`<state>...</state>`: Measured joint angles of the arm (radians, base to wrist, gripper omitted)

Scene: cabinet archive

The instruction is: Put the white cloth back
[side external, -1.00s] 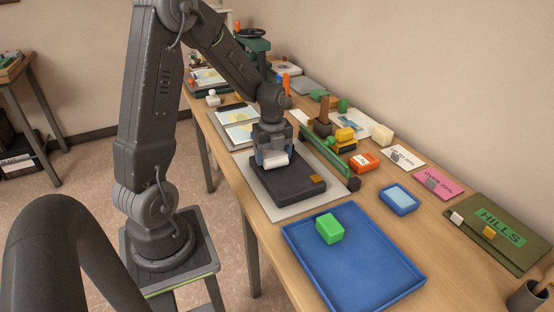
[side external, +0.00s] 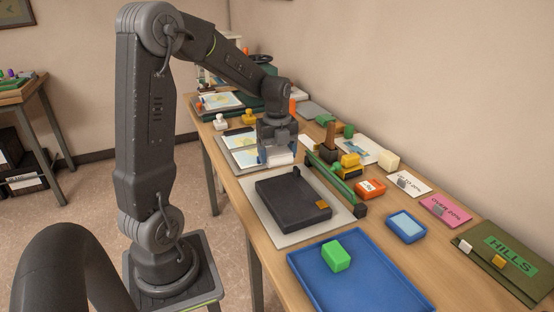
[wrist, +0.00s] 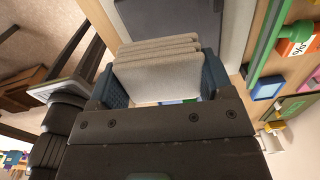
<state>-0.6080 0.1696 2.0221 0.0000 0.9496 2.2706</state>
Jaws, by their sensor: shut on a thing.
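My gripper (side external: 277,152) is shut on the white cloth (side external: 279,159), a folded stack in its jaws. In the wrist view the cloth (wrist: 158,75) shows as several pale layers between the blue-grey fingers of my gripper (wrist: 160,88). The cloth is just beyond the far end of a dark flat box (side external: 285,205) in the side view. That box lies on a pale grey board (side external: 335,222) and has a small brass-coloured piece (side external: 323,205) at its near corner. Whether the cloth touches anything below is hard to tell.
A blue tray (side external: 385,290) with a green block (side external: 336,256) stands in front. A green rail (side external: 332,180) runs right of the box. A map sheet (side external: 243,149) lies left of my gripper; stamps, cards and an olive folder (side external: 500,277) line the wall side.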

